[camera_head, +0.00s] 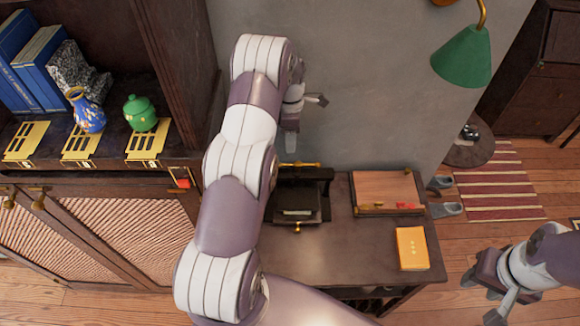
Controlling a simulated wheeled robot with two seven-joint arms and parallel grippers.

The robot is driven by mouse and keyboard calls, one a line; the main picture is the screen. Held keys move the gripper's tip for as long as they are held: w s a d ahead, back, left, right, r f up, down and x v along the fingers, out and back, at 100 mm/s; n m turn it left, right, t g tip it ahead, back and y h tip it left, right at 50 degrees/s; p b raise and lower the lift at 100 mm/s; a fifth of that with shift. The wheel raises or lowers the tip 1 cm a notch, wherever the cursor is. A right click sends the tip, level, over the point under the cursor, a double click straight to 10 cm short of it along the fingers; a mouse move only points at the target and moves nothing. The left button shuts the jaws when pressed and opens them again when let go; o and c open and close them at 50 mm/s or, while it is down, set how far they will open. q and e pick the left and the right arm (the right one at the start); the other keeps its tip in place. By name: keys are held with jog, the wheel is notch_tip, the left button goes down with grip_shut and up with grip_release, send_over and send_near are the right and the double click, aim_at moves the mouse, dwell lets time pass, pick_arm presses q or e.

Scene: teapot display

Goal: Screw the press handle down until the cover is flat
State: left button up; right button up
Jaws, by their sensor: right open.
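The dark press (298,202) stands on the desk, partly hidden behind my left arm. Its brass handle (299,165) runs across the top. A pale, flat thing lies in the press; whether the cover is flat cannot be told. My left gripper (304,110) is above and behind the press, near the grey wall, apart from the handle. Its fingers are too small and partly hidden to tell their opening. My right gripper (497,290) is open and empty at the lower right, beyond the desk's right side.
A wooden box or board (387,191) with red items and a yellow book (411,248) lie on the desk (330,258). A green lamp (464,57) hangs at upper right. A shelf at left holds a blue vase (87,112) and green pot (140,113).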

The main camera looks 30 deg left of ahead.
aim_at(298, 167)
pick_arm(q)
jog(key=f, duration=0.2)
jog(key=s+f+p, duration=0.1)
jog(key=d+f+p, duration=0.1)
jog(key=f, duration=0.1)
jog(key=shift+s+f, duration=0.25)
jog(key=shift+f, duration=0.05)
jog(key=shift+a+f, duration=0.1)
jog(key=shift+f, duration=0.3)
grip_shut()
